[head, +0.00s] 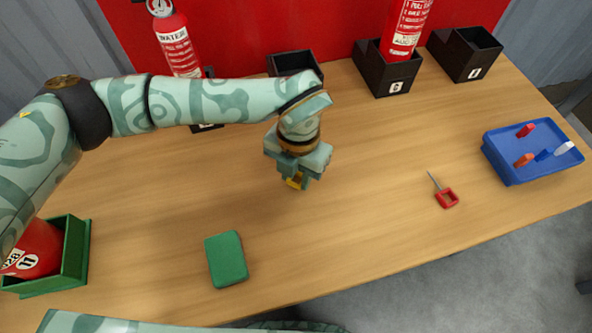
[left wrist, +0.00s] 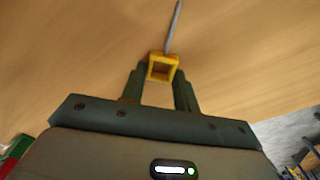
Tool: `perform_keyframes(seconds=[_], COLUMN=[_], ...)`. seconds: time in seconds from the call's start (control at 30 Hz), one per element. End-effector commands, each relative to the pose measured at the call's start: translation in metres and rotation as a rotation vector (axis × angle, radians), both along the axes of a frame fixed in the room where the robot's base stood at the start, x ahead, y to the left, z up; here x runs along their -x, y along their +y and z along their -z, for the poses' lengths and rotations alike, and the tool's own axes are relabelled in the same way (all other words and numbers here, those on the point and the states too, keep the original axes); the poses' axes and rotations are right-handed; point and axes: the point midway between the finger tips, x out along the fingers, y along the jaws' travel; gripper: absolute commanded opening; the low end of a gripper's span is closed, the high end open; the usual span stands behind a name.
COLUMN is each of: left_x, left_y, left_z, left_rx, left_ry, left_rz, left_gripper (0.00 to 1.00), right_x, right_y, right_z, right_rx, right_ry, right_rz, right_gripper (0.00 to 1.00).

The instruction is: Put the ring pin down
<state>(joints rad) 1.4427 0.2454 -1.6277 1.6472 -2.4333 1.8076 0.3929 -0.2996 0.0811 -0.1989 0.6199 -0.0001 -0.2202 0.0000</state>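A ring pin with a yellow square ring (left wrist: 163,67) and a thin grey shaft is between the fingers of my left gripper (left wrist: 161,78) in the left wrist view. The fingers are closed on the sides of the ring, and the shaft points away from the gripper. In the head view my left gripper (head: 294,180) is over the middle of the table, with a bit of yellow at its tips. The shaft is hidden there, and I cannot tell whether it touches the wood. A second ring pin with a red ring (head: 446,198) lies on the table to the right.
A blue tray (head: 507,173) with several coloured pieces stands at right. A green block (head: 226,258) lies at front. A green holder (head: 75,255) with a red extinguisher (head: 36,250) is at left. Black holders (head: 397,82) and extinguishers line the back. Wood between gripper and red pin is clear.

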Motion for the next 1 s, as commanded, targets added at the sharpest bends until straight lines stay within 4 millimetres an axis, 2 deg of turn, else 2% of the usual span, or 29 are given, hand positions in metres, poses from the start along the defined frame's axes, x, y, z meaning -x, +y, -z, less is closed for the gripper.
perform_keyframes(seconds=[0.03, 0.07, 0.33, 0.43, 0.57, 0.8, 1.0], left_x=[0.000, 0.000, 0.000, 0.000, -0.002, -0.005, -0.006], left_y=[0.000, 0.000, 0.000, 0.000, -0.001, -0.003, -0.004], left_z=[0.000, 0.000, 0.000, -0.008, -0.033, -0.091, -0.118], left_rx=[0.000, 0.000, 0.000, 0.001, 0.001, 0.000, 0.001], left_ry=[0.000, 0.000, 0.000, -0.003, -0.008, -0.009, -0.003], left_rz=[0.000, 0.000, 0.001, 0.001, 0.001, 0.003, 0.003], left_gripper=[0.44, 0.52, 0.52, 0.52, 0.52, 0.52, 0.52], right_x=[0.000, 0.000, 0.000, -0.001, -0.005, -0.014, -0.016], right_y=[0.000, 0.000, 0.000, 0.001, 0.001, 0.002, 0.002], right_z=[0.000, 0.000, 0.000, -0.002, -0.010, -0.026, -0.033], right_rx=[0.000, 0.000, -0.001, -0.001, -0.001, -0.003, -0.003], right_ry=[0.000, 0.000, 0.000, -0.002, -0.013, -0.033, -0.040], right_rz=[0.000, 0.000, -0.001, -0.001, -0.001, -0.001, -0.001], right_gripper=[0.36, 0.36, 0.36, 0.36, 0.36, 0.36, 0.36])
